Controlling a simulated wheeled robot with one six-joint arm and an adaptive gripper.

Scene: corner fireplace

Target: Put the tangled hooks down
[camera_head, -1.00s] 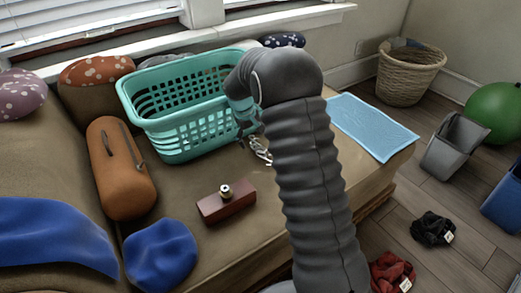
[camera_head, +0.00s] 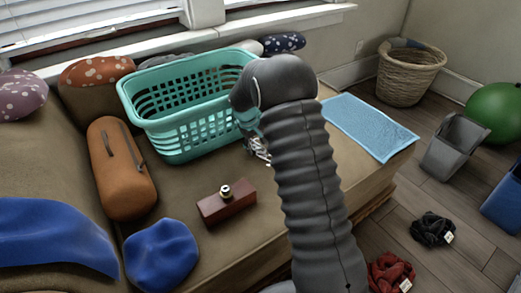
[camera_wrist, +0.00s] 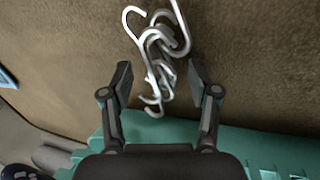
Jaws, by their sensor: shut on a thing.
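The tangled hooks (camera_wrist: 158,50) are a cluster of silvery, curved metal hooks. In the wrist view they lie between and beyond the two dark fingers of my gripper (camera_wrist: 160,82), over brown cushion fabric. My gripper is shut on them. In the head view the hooks (camera_head: 259,148) show just left of my arm, close to the front right corner of the teal basket. My arm hides most of the gripper there. I cannot tell whether the hooks touch the brown seat (camera_head: 210,240) below.
The teal laundry basket (camera_head: 190,135) stands beside the hooks, its edge near the fingers. A reddish-brown block with a metal knob (camera_head: 227,202) lies in front. A light blue towel (camera_head: 368,125) lies right of my arm. Bare seat shows between block and basket.

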